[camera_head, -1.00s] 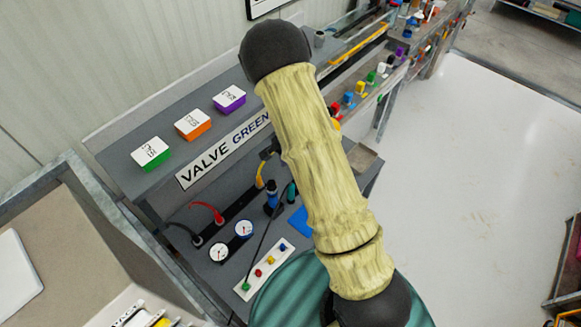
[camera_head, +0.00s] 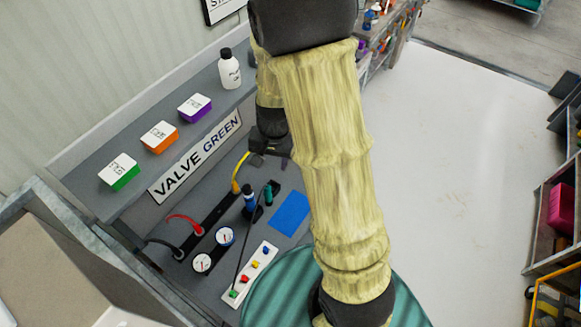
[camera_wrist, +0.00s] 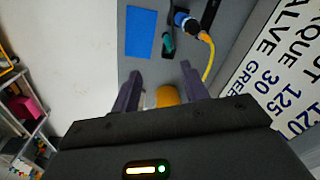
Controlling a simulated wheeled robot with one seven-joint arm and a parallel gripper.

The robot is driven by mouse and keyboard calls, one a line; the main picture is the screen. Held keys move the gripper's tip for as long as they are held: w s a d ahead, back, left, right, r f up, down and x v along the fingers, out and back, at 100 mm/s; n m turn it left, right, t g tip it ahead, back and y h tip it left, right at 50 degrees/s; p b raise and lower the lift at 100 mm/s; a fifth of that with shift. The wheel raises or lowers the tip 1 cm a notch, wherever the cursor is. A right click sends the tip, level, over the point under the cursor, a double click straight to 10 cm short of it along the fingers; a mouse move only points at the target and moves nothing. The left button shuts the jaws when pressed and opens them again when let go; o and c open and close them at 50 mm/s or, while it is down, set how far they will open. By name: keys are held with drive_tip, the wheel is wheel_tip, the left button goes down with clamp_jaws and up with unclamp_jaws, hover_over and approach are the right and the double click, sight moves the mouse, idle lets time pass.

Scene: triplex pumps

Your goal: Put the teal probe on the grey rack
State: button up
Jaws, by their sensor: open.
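The teal probe (camera_head: 268,194) stands on the bench, just right of a blue-topped tool (camera_head: 250,199); in the wrist view the teal probe (camera_wrist: 168,42) is small and ahead of the fingers. My gripper (camera_head: 273,153) is above the bench near the valve sign, partly hidden by my arm. In the wrist view my gripper (camera_wrist: 162,84) has its two fingers apart, with an amber round thing (camera_wrist: 166,97) showing between them; I cannot tell whether it touches them. The probe is outside the jaws. I cannot make out a grey rack; my arm hides part of the bench.
A blue mat (camera_head: 290,213) lies right of the probe. A yellow cable (camera_head: 239,172), two gauges (camera_head: 225,236) and a white button strip (camera_head: 249,275) are close by. Colored boxes (camera_head: 160,137) and a white bottle (camera_head: 229,70) stand on the shelf. The floor right is clear.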

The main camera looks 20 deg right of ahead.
drive_tip(key=s+d+r+n+t, duration=0.1)
drive_tip(key=s+r+n, duration=0.4)
drive_tip(key=s+r, duration=0.3)
drive_tip(key=shift+s+d+n+t+h, duration=0.3)
drive_tip(key=shift+s+n, duration=0.1)
drive_tip(key=shift+s, duration=0.45)
